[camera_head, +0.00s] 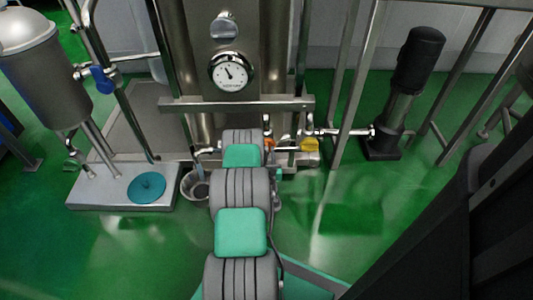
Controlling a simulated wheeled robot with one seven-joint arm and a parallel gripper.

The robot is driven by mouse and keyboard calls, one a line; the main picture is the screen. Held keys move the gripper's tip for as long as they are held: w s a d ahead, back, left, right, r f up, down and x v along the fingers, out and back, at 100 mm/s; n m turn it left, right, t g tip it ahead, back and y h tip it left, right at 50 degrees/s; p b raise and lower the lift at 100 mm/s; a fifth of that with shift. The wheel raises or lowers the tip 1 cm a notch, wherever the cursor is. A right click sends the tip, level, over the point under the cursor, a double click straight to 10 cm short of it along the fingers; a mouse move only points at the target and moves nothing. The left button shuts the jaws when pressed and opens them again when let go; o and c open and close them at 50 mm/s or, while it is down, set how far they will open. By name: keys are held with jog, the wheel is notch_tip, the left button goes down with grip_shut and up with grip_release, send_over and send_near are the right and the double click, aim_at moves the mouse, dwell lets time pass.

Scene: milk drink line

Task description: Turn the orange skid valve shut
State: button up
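A small orange part (269,143), which looks like the orange skid valve's handle, shows just right of the far end of my arm. It sits low on the pipework at the front of the steel skid, and my arm partly covers it. I cannot tell how its handle is turned. My grey and green arm reaches forward from the bottom middle to the skid. My gripper is hidden beyond the arm's far links, so its fingers and any contact with the valve do not show.
A yellow part (310,145) sits on the same pipework to the right. A round gauge (231,72) is above, behind a steel crossbar (237,105). A bucket (194,186) stands left of my arm. A black pump (415,60) stands right.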

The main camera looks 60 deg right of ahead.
jog(key=shift+c, duration=0.4)
grip_shut()
jog(key=shift+m, duration=0.3)
jog(key=m+b, duration=0.1)
jog(key=m, duration=0.2)
jog(key=shift+s+f+m, duration=0.1)
jog(key=shift+m, duration=0.2)
jog(key=m, duration=0.4)
jog(key=shift+s+d+b, duration=0.1)
jog(key=shift+b, duration=0.2)
jog(key=m, duration=0.9)
jog(key=shift+s+d+f+m, duration=0.1)
jog(key=shift+f+m, duration=0.1)
jog(key=shift+m, duration=0.1)
